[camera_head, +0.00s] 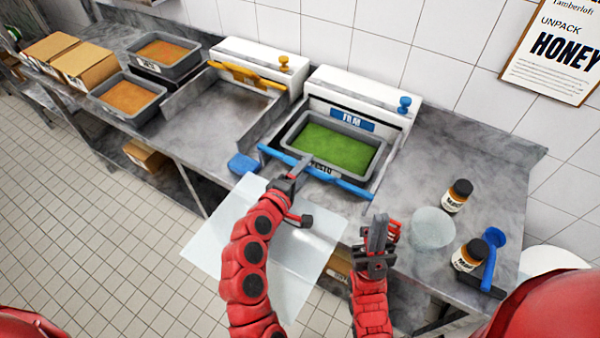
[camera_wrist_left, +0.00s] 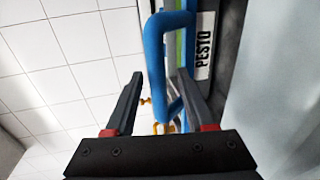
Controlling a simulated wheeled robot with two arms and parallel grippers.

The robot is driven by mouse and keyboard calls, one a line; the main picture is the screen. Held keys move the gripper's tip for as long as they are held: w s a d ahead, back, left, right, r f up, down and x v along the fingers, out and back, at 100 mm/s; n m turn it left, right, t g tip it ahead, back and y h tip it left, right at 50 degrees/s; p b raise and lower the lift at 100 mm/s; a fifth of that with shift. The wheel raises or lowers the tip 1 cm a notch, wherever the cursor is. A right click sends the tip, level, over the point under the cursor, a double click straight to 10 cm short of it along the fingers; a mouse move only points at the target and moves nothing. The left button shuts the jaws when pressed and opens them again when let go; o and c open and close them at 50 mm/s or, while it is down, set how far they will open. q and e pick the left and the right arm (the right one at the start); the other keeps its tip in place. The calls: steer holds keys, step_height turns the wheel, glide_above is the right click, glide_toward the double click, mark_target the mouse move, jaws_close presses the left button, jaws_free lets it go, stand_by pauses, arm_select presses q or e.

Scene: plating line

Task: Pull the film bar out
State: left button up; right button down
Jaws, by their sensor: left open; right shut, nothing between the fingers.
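The blue film bar (camera_head: 353,188) lies across the front of the film station (camera_head: 352,122), in front of a grey tray of green pesto (camera_head: 328,147). My left gripper (camera_head: 300,168) is at the middle of the bar. In the left wrist view its open fingers (camera_wrist_left: 160,76) stand on either side of a blue handle (camera_wrist_left: 157,45), with a gap showing on the left. A translucent film sheet (camera_head: 225,228) spreads in front of the counter, partly hidden behind my left arm. My right gripper (camera_head: 378,232) is shut and empty, apart from the bar and to its right.
A second station with a yellow bar (camera_head: 240,74) stands to the left, beyond a blue block (camera_head: 243,164). Two orange-filled trays (camera_head: 130,97) sit further left. A clear bowl (camera_head: 433,228), dark-capped jars (camera_head: 457,196) and a blue utensil (camera_head: 492,255) occupy the right counter.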

arm_select(q)
steer(key=p+v, duration=0.7)
steer(key=v, duration=1)
steer(key=shift+s, duration=0.2)
steer(key=shift+a, duration=0.15)
